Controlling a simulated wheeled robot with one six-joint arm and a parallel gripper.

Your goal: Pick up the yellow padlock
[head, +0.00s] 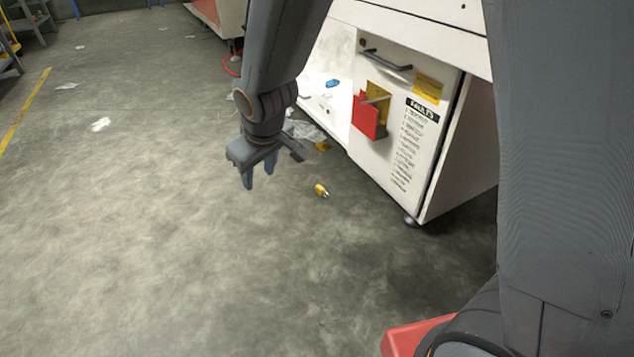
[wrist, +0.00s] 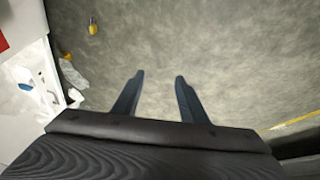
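A small yellow padlock (head: 321,190) lies on the grey concrete floor in the head view, in front of the white cabinet. It also shows near the top left of the wrist view (wrist: 93,26). My gripper (head: 260,184) hangs pointing down, above the floor and to the left of the padlock in the head view. Its two fingers (wrist: 160,76) are apart, with nothing between them but bare floor in the wrist view. The padlock is apart from the fingers and in plain sight in both views.
A white cabinet (head: 445,150) stands at the right, with a red holder (head: 365,115) on its door. Clear plastic litter (head: 303,130) and a yellow scrap (head: 323,146) lie by its lower edge. The floor to the left and in front is largely clear.

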